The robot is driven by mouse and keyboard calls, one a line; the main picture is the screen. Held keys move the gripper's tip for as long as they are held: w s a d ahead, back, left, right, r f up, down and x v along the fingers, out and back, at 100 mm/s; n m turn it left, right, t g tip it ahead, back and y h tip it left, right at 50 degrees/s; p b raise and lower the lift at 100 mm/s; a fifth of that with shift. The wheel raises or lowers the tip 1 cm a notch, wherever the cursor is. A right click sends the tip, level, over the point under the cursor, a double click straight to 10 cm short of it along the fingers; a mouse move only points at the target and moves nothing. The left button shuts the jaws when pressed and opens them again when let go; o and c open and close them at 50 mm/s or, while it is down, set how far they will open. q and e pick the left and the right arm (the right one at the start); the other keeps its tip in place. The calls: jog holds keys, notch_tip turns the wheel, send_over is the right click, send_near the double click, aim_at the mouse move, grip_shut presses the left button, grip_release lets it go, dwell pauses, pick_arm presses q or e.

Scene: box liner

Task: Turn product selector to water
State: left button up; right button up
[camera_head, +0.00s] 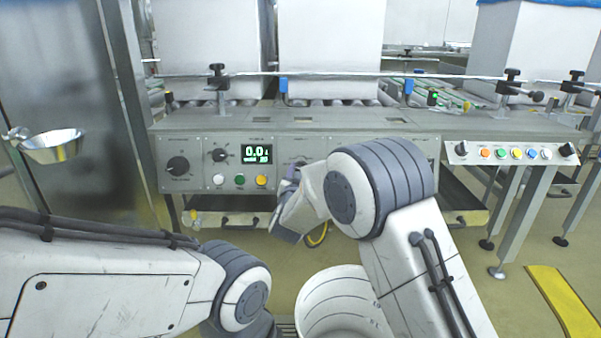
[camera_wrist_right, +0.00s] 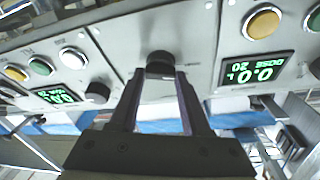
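In the right wrist view, which shows the machine front rotated, a black knob (camera_wrist_right: 160,65) sits on a plain grey panel section. My right gripper (camera_wrist_right: 161,74) has its two fingers spread, with their tips at either side of this knob. I cannot tell whether they touch it. In the head view my right gripper (camera_head: 291,176) is at the middle of the grey control panel (camera_head: 200,140), mostly hidden by my forearm, and the knob there is hidden too. The panel labels are too small to read, so I cannot confirm which product is selected. My left gripper is out of view.
Left on the panel are a large black knob (camera_head: 177,166), a smaller knob (camera_head: 219,155), a green display (camera_head: 257,152) reading 0.0 and several coloured buttons. A metal bowl (camera_head: 54,146) hangs at far left. A button box (camera_head: 512,152) stands at right.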

grip_shut()
